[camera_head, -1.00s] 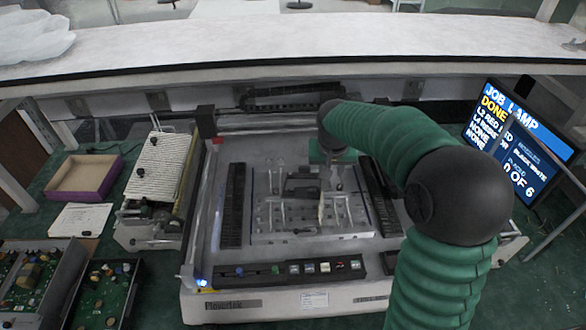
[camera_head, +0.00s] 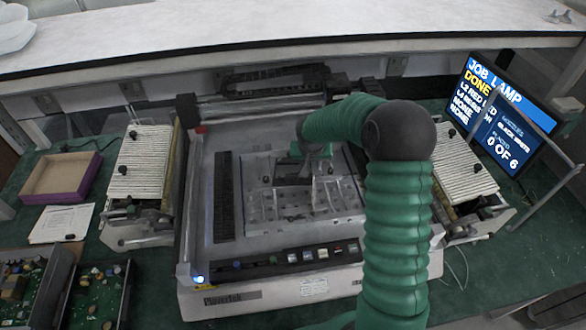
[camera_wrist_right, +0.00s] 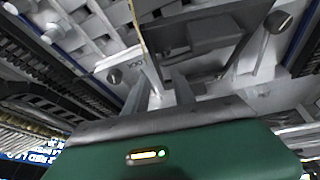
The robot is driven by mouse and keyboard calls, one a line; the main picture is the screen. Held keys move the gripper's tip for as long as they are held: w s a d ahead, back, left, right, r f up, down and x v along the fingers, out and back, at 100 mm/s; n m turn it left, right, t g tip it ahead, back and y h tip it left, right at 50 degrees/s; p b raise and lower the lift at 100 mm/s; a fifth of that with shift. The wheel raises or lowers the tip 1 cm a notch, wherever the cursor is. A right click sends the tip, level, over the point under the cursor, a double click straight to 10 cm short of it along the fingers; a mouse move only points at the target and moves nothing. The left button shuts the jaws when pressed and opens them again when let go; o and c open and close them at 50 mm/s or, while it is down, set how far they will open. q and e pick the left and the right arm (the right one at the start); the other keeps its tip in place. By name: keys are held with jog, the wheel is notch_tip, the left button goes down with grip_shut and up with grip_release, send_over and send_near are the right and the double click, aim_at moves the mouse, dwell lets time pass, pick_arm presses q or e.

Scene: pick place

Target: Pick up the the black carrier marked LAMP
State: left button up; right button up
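A dark block (camera_head: 292,172), which may be the black carrier, sits on the metal fixture plate (camera_head: 262,206) in the middle of the machine. I cannot read LAMP on it. In the right wrist view a dark flat piece with a raised block (camera_wrist_right: 212,38) lies just beyond my fingers. My right gripper (camera_head: 316,162) is low over the plate, close beside the dark block. In the wrist view its two fingers (camera_wrist_right: 160,88) stand apart with nothing clearly held; their tips are partly hard to make out. My left gripper is not in view.
Feeders stand left (camera_head: 140,165) and right (camera_head: 455,170) of the machine. A screen (camera_head: 505,115) at the right reads JOB LAMP and 0 OF 6. A purple-edged tray (camera_head: 60,178) and circuit boards (camera_head: 95,295) lie left. A white shelf (camera_head: 280,35) spans the back.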

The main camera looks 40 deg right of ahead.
jog(key=shift+a+f, duration=0.1)
jog(key=shift+f, duration=0.85)
jog(key=shift+w+f, duration=0.2)
jog(key=shift+w, duration=0.1)
jog(key=shift+d+f, duration=0.1)
jog(key=shift+d, duration=0.2)
jog(key=shift+c, duration=0.5)
jog(key=shift+d, duration=0.2)
jog(key=c, duration=0.5)
jog(key=shift+s+a, duration=0.1)
grip_shut()
jog(key=shift+a, duration=0.2)
jog(key=shift+d, duration=0.1)
